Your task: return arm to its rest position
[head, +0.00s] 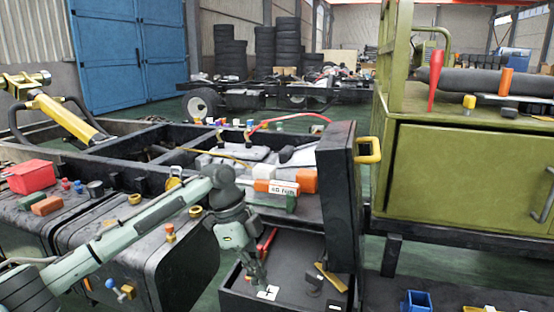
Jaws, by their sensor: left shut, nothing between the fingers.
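My left gripper (261,281) points down into an open dark box (236,297) at the bottom centre of the head view. It is shut with nothing held. Its fingertips are close above or beside a white card (268,292) with a dark mark; I cannot tell whether they touch. My left arm (125,230) comes in from the lower left, across the dark tanks. My right gripper is not in view.
A green cabinet (465,180) fills the right. Red-handled pliers (267,240) and a yellow piece (331,277) lie in the box. An orange-white block (283,187) sits behind.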

